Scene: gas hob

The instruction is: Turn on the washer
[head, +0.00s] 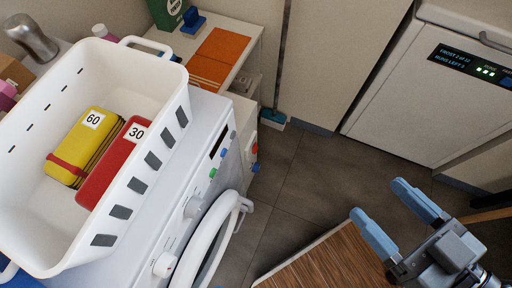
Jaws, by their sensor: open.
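The washer (150,238) is a white machine at the lower left of the head view, with its front facing right. Its front panel carries a dark display (218,139), a blue button (224,153), a green button (213,173) and two white knobs, one mid-panel (193,207) and one nearer (164,265). The round white door ring (212,245) is below the panel; I cannot tell whether it is fully closed. My gripper (378,200) is at the lower right, blue fingers apart and empty, well to the right of the washer.
A white basket (150,60) stands on the washer, holding yellow (62,172) and red (100,185) bundles marked 60 and 30. A brown wooden surface (330,262) lies at the bottom. A white appliance with a lit display (470,62) stands right. Grey floor (310,180) is open between.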

